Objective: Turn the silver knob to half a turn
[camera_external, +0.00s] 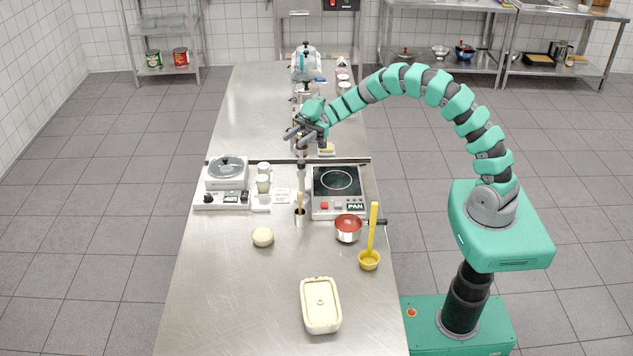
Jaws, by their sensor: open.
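My gripper (306,136) is open and empty, held above the metal worktop behind the cooking units. A flat hot plate unit (316,212) with a black glass top stands right of the table's middle. My gripper is apart from this panel, farther back and higher. A white unit (227,183) on the left has a black knob (208,198).
A red-filled pot (348,229) and a yellow ladle (370,260) stand in front of the hot plate. An upright holder with a utensil (300,216) is left of it. A pale ball (263,236) and a cream lidded dish (320,305) are nearer. The front left tabletop is clear.

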